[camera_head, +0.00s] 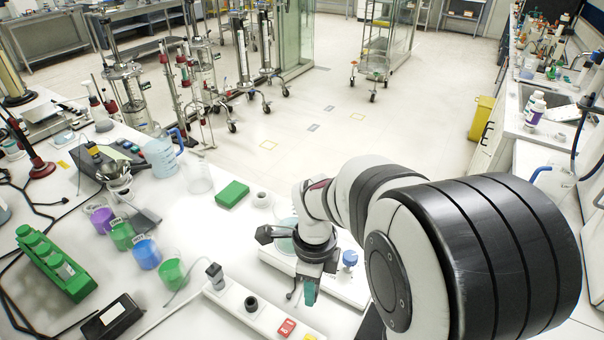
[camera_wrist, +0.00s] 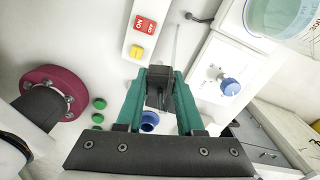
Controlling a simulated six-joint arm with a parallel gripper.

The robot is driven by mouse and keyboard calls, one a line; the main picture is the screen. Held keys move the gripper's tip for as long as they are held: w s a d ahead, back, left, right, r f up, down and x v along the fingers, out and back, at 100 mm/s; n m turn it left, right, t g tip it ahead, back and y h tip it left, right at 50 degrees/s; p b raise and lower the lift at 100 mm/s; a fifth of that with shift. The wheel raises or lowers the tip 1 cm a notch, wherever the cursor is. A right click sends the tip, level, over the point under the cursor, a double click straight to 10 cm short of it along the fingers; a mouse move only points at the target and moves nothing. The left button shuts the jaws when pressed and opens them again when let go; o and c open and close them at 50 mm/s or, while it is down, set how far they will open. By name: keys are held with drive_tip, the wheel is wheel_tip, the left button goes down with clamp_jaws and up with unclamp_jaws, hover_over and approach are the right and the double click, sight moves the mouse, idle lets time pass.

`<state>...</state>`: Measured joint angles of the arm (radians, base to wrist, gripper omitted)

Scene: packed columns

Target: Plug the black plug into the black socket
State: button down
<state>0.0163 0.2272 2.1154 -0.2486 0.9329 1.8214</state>
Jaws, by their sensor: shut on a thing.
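My gripper (camera_head: 309,290) points down beyond the right side of the white power strip (camera_head: 230,296). Its teal fingers are shut on the black plug (camera_wrist: 159,76), which shows between the fingertips in the wrist view. In the head view the fingers and my wrist hide most of the plug. The black socket (camera_head: 251,303) is a dark round fitting on the strip, left of my gripper and apart from it. The socket is outside the wrist view, where only the strip's end (camera_wrist: 136,45) shows.
The strip carries a red switch (camera_head: 286,327), a yellow button (camera_wrist: 136,52) and a grey plug (camera_head: 214,271) with a cable. A white device with a blue knob (camera_wrist: 230,87) and a beaker (camera_wrist: 284,18) stand close by. Coloured beakers (camera_head: 146,253) stand left.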

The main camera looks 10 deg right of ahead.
drive_tip(key=w+a+r+n, duration=0.1)
drive_tip(key=w+a, duration=0.5)
drive_tip(key=a, duration=0.6)
drive_tip(key=shift+a+r+n, duration=0.15)
drive_tip(key=shift+r+n, duration=0.05)
drive_tip(key=shift+n, duration=0.7)
drive_tip(key=shift+f, duration=2.9)
drive_tip(key=shift+f, duration=1.65)
drive_tip(key=shift+c, duration=2.3)
unclamp_jaws()
